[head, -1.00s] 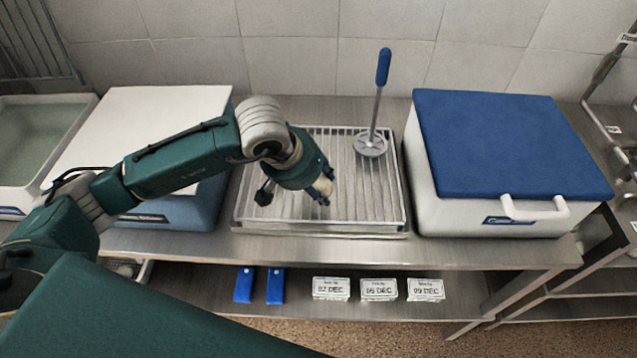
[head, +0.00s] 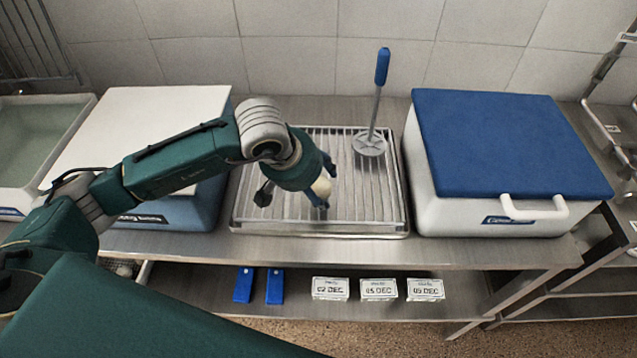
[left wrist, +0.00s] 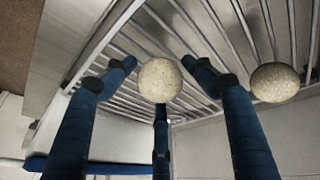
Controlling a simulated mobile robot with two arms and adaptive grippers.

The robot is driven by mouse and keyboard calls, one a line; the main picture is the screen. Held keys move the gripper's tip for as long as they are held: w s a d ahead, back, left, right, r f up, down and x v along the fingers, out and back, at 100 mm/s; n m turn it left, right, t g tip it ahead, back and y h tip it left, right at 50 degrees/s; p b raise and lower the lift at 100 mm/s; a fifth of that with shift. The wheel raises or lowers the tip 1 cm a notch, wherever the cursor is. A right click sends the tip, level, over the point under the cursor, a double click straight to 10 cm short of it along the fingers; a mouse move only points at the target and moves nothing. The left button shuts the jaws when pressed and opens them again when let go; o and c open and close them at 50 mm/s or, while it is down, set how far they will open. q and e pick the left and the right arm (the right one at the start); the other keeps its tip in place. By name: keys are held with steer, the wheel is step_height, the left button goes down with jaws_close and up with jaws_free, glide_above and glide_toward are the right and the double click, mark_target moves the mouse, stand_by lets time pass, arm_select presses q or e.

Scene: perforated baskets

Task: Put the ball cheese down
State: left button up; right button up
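My left gripper (head: 318,185) is low over the wire rack on the metal tray (head: 385,232). A pale, speckled ball cheese (left wrist: 160,80) lies between its three fingertips in the left wrist view. The fingers (left wrist: 160,85) are spread around it, with narrow gaps at the sides. The cheese is against the rack bars, though its contact is not clearly visible. In the head view the same cheese (head: 321,187) shows partly behind a finger. A second similar ball (left wrist: 275,83) is on the rack to the right in the wrist view. My right gripper is not in view.
A blue-handled masher-like tool (head: 381,70) stands on the rack's back right. A blue-lidded cooler (head: 510,145) is right of the tray, and a white-lidded one (head: 150,115) is left. Date labels (head: 378,289) sit on the lower shelf.

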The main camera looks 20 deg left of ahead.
arm_select(q)
steer(key=b+v, duration=0.2)
steer(key=v, duration=1)
steer(key=shift+r+b, duration=0.2)
steer(key=shift+b, duration=0.15)
